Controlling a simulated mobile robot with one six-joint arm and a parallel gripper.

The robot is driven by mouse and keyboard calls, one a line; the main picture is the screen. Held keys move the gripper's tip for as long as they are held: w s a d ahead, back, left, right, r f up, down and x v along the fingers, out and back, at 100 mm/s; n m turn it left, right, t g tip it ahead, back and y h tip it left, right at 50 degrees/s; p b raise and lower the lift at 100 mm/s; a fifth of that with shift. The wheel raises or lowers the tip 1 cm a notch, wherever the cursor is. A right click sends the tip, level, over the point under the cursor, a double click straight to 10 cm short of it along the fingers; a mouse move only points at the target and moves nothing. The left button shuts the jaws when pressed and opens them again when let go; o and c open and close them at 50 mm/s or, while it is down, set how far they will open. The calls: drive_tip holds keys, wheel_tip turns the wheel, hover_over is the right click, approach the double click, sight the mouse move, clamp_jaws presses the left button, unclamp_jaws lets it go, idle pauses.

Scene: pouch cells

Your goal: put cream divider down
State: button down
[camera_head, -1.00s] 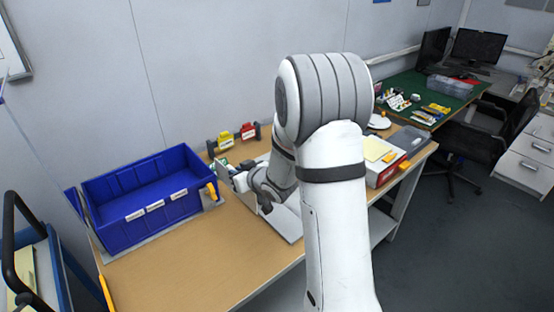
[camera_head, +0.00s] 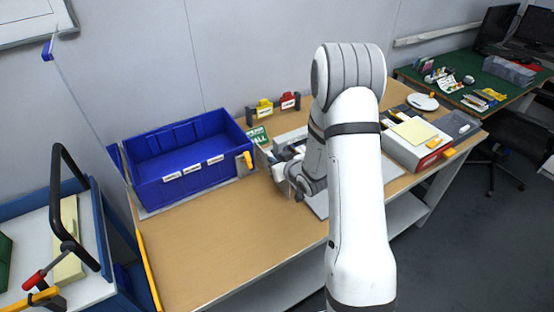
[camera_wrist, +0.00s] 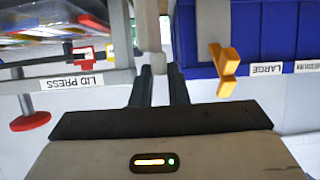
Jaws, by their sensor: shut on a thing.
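My gripper (camera_head: 284,172) is over the workbench, right of the blue bin, mostly hidden behind my own arm in the head view. In the wrist view its two dark fingers (camera_wrist: 162,76) are close together. A narrow cream piece (camera_wrist: 148,25), which looks like the cream divider seen edge-on, stands in line with the fingertips. The fingers are shut on it, though the contact is hard to see. In the head view the divider is hard to make out beside the gripper. Whether it touches the bench cannot be told.
The blue bin (camera_head: 187,188) with label strips and a yellow clip stands left of my gripper. A blue-sided cart (camera_head: 95,285) with a black handle is at lower left, holding a cream slab (camera_head: 70,245). The bench's front left (camera_head: 215,240) is clear.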

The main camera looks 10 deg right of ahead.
drive_tip(key=shift+f, duration=0.15)
drive_tip(key=shift+f, duration=0.15)
drive_tip(key=c, duration=1.4)
unclamp_jaws()
drive_tip(key=shift+r, duration=0.2)
